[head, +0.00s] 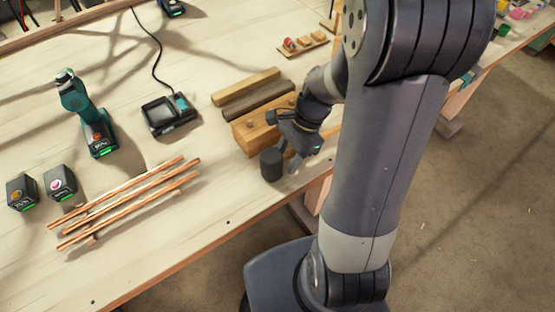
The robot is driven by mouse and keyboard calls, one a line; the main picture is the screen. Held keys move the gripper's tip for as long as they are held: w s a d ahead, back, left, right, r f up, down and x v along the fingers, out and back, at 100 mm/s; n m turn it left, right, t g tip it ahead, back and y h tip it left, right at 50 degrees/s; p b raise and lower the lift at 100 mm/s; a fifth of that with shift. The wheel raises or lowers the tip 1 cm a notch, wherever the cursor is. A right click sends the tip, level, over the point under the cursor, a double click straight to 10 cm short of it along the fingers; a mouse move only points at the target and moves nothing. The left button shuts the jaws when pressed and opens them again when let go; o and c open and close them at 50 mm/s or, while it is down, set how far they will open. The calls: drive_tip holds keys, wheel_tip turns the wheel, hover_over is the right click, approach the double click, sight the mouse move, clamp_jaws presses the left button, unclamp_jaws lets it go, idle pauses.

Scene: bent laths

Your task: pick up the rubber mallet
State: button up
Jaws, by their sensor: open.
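The rubber mallet's dark cylindrical head (271,166) stands on the pale workbench near its front edge. Its handle is not clearly visible, and my gripper and arm cover the area to the right of the head. My gripper (284,143) is open, just above and to the right of the mallet head, beside a wooden block. I cannot tell whether a finger touches the mallet.
The wooden block (252,138) and two bars (258,100) lie behind the gripper. Copper-coloured rods (130,205), a green drill (88,115), a charger (169,113) and two batteries (61,183) are to the left. The bench front between rods and mallet is clear.

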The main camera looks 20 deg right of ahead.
drive_tip(key=shift+c, duration=0.2)
clamp_jaws()
drive_tip(key=shift+r, duration=0.1)
